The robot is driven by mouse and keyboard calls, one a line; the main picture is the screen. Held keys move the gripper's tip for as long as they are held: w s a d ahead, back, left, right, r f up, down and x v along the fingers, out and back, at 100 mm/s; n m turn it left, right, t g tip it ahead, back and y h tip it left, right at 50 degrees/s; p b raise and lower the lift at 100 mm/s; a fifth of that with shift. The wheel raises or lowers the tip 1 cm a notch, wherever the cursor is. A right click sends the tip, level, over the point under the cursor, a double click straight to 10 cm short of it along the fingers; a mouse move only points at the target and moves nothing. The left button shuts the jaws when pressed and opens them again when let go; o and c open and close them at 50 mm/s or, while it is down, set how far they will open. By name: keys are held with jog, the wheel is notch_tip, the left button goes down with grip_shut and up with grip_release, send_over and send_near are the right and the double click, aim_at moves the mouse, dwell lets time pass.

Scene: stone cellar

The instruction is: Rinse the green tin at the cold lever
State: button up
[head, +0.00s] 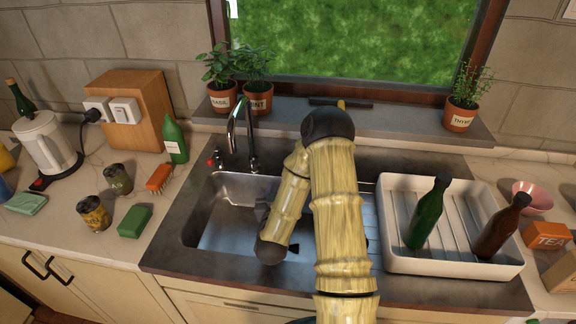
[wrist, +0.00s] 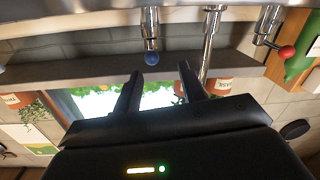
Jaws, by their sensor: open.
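A dark green tin (head: 118,178) stands on the counter left of the sink, behind a tin with a yellowish label (head: 94,213). The cold lever, with a blue knob (wrist: 151,58), shows in the wrist view just beyond my fingertips; in the head view my arm hides it. The tap (head: 240,125) rises behind the basin and its pipe shows in the wrist view (wrist: 208,45). My gripper (wrist: 163,78) is open and empty, its fingers spread toward the blue knob; I cannot tell if it touches. In the head view my arm mostly hides it.
The red-knobbed lever (head: 211,162) is left of the tap. The sink basin (head: 225,215) holds no loose object I can see. A green block (head: 134,221), a brush (head: 159,178) and a green bottle (head: 175,142) stand left. A white rack (head: 455,258) with two bottles is right.

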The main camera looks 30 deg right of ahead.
jog(key=shift+s+d+h, duration=0.35)
jog(key=shift+h, duration=0.05)
jog(key=shift+w, duration=0.1)
jog(key=p+x, duration=0.2)
jog(key=x, duration=1)
jog(key=shift+p, duration=0.3)
grip_shut()
